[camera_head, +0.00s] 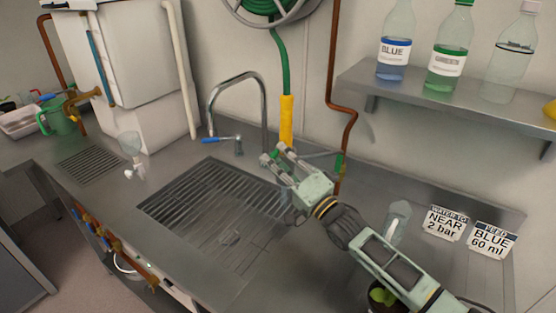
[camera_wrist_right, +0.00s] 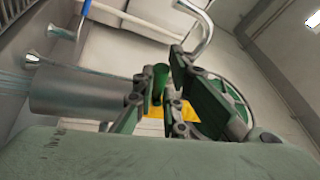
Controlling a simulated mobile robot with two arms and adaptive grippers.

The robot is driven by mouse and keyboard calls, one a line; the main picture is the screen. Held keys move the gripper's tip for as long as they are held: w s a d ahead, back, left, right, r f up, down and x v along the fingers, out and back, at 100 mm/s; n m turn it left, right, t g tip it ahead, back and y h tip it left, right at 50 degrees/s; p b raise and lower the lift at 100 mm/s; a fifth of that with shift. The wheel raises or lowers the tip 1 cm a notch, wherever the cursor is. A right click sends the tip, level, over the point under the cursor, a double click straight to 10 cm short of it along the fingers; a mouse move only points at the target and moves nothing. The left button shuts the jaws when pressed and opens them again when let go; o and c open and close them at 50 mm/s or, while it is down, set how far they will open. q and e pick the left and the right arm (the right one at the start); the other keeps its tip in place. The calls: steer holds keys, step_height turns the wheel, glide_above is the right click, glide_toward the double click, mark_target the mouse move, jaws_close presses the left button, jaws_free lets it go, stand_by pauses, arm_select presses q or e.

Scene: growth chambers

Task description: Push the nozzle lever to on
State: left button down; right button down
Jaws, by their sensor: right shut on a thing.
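A yellow hose nozzle (camera_head: 286,118) hangs upright on a green hose against the wall, behind the sink. My right gripper (camera_head: 272,156) is at its lower end, in front of it. In the right wrist view, a short green cylinder (camera_wrist_right: 159,82) stands between the fingers of my right gripper (camera_wrist_right: 157,92), with a yellow patch (camera_wrist_right: 183,110) of the nozzle behind. The gripper is shut on the green piece; whether this is the lever itself I cannot tell, as the fingers hide the contact. My left gripper is not in view.
A curved tap (camera_head: 262,100) with a blue lever (camera_head: 215,140) stands left of the nozzle above the slatted sink (camera_head: 170,203). A copper pipe (camera_head: 331,80) runs down at right. A shelf (camera_head: 440,105) holds bottles. A clear bottle (camera_head: 397,215) and a plant pot stand near my right arm.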

steer(key=shift+f, duration=0.15)
steer(key=n+b, duration=0.2)
steer(key=b, duration=0.1)
steer(key=shift+w+d+f+y, duration=0.15)
steer(key=shift+f+y, duration=0.1)
steer(key=shift+y, duration=0.15)
steer(key=c, duration=1.8)
jaws_free()
steer(key=shift+o, duration=0.2)
